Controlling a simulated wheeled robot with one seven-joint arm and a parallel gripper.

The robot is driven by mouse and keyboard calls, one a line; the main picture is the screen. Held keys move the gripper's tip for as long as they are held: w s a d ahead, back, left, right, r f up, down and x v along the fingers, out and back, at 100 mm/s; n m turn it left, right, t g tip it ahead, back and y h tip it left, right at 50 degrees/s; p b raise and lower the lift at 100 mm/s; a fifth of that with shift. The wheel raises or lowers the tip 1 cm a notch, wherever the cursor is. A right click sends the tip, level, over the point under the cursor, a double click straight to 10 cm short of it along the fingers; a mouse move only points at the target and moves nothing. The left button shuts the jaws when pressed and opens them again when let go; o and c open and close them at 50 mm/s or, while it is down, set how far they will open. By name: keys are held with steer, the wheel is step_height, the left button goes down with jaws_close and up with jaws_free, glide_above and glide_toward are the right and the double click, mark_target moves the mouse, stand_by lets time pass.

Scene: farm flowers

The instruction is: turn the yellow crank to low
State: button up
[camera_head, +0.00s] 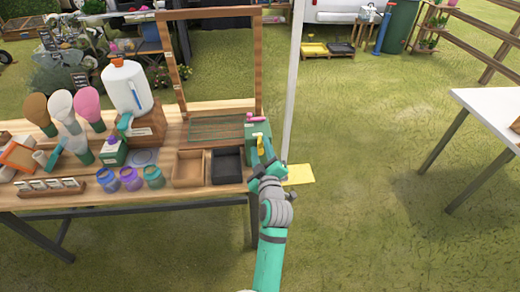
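The yellow crank (261,143) is on the front of a green box (251,132) at the right end of the wooden table. It looks close to upright, and its lower part is hidden by my gripper. My gripper (265,160) is right in front of the crank, at the table's right edge. Its fingers overlap the crank in the picture. I cannot tell whether they touch it, or whether they are open or shut. No low marking is readable on the box.
A pink item (257,118) lies on top of the green box. A black tray (227,165) and a wooden tray (188,168) sit left of it. A white pole (293,80) stands just behind on the right. Grass is open between this table and the white table (490,105).

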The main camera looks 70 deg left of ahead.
steer(key=v, duration=1)
steer(key=shift+d, duration=0.35)
steer(key=shift+s, duration=0.1)
